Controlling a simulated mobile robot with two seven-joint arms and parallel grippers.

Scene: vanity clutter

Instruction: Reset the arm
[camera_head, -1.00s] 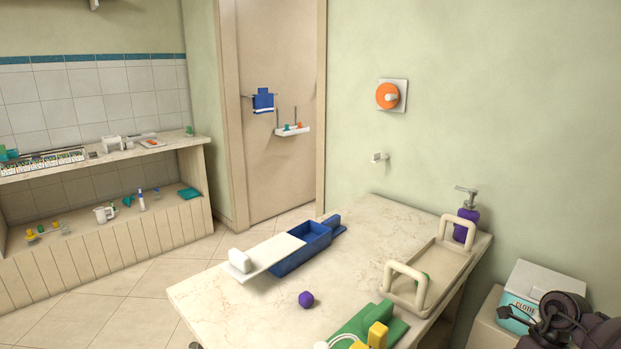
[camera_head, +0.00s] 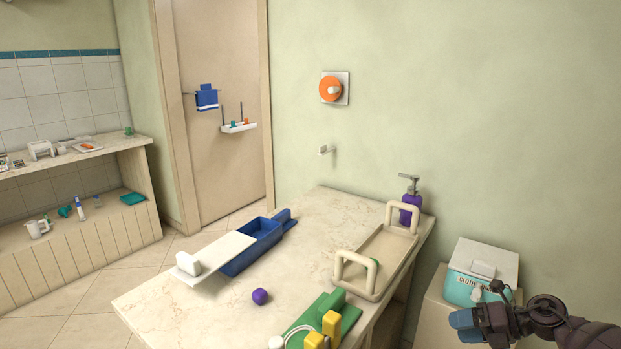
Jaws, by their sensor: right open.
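My right gripper (camera_head: 468,322) is at the lower right, beside the marble-topped counter (camera_head: 180,290) and in front of a teal and white box (camera_head: 470,290). Its dark wrist comes in from the right edge, and its blue-grey fingers point left. The fingers are apart and nothing shows between them. It touches nothing that I can make out. My left gripper is out of view.
On the counter are a blue box (camera_head: 262,228) with a white lid (camera_head: 215,252), a purple ball (camera_head: 260,296), a beige tray (camera_head: 398,250) with two handles, a purple pump bottle (camera_head: 411,204) and a green block (camera_head: 345,309). Clear marble lies at the left front.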

